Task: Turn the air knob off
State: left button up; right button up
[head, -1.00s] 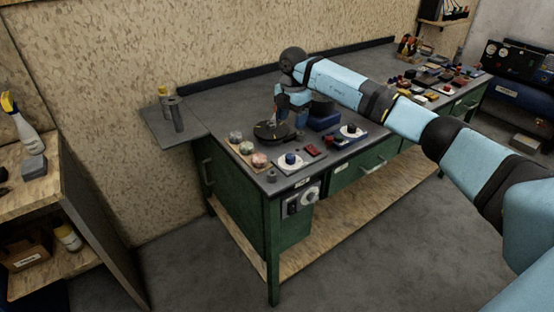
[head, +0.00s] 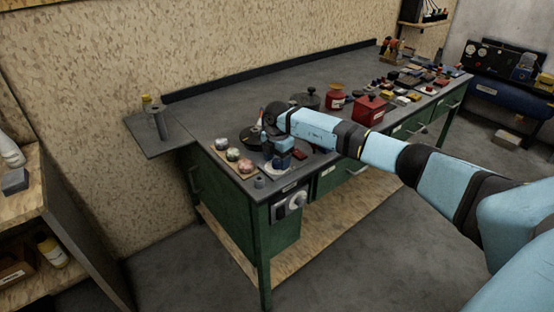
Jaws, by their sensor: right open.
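A round white plate (head: 268,168) lies near the front left corner of the green workbench (head: 262,187). The dark blue knob that stands on it is mostly hidden by my right gripper (head: 279,162). That gripper is open and points down over the plate. I cannot tell if its fingers touch the knob. A grey box with a white round dial (head: 296,201) is fixed to the bench's front. No label is legible, so I cannot tell which control is the air knob. My left gripper is out of view.
Several pale and reddish round pieces (head: 233,155) sit on a board left of the gripper. A dark disc (head: 250,138) lies behind it. Red containers (head: 368,109) stand farther right, behind my arm. The back left of the benchtop (head: 225,98) is clear.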

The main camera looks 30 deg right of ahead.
jog(key=c, duration=0.9)
jog(key=shift+c, duration=0.2)
